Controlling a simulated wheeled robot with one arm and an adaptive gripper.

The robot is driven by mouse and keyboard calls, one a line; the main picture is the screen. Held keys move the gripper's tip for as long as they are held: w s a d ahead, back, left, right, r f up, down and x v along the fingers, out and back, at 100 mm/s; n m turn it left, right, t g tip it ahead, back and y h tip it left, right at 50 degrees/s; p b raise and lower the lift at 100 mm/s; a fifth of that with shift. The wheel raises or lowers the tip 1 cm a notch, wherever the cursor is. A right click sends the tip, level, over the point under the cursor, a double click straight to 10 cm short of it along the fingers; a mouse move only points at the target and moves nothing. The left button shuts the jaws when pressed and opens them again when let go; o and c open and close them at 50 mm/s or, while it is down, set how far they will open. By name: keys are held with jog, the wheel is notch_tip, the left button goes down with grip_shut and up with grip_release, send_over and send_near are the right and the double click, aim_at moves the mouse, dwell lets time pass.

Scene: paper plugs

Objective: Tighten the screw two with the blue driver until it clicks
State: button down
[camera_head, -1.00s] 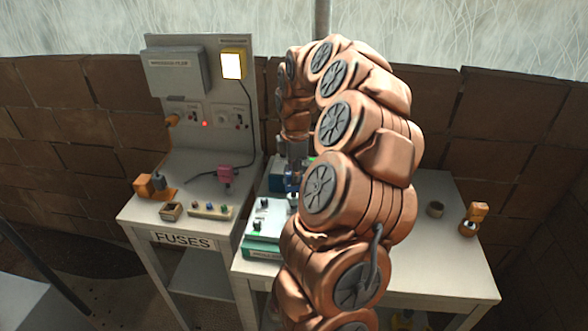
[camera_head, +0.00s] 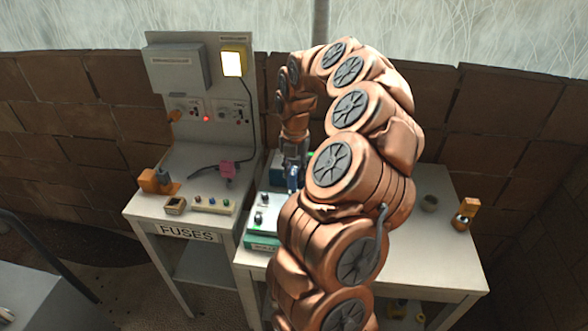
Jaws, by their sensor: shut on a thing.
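My gripper (camera_head: 292,165) points down over the right-hand table, shut on the blue driver (camera_head: 293,178). Only a small part of the blue driver shows; its tip is hidden behind my arm. A green-based white block (camera_head: 262,240) with small dark screws or knobs on top stands at the table's left front, just below and left of my gripper. Which of these is screw two cannot be told. Whether the driver touches a screw is hidden.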

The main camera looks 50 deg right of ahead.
jog(key=shift+w+d, duration=0.15)
jog(key=shift+w, duration=0.1)
dwell(0.6)
jog(key=shift+f+b, duration=0.6)
jog(key=shift+f, duration=0.5)
dwell(0.7)
jog(key=shift+f+b, duration=0.1)
jog(key=shift+b, duration=0.25)
jog(key=shift+m, duration=0.3)
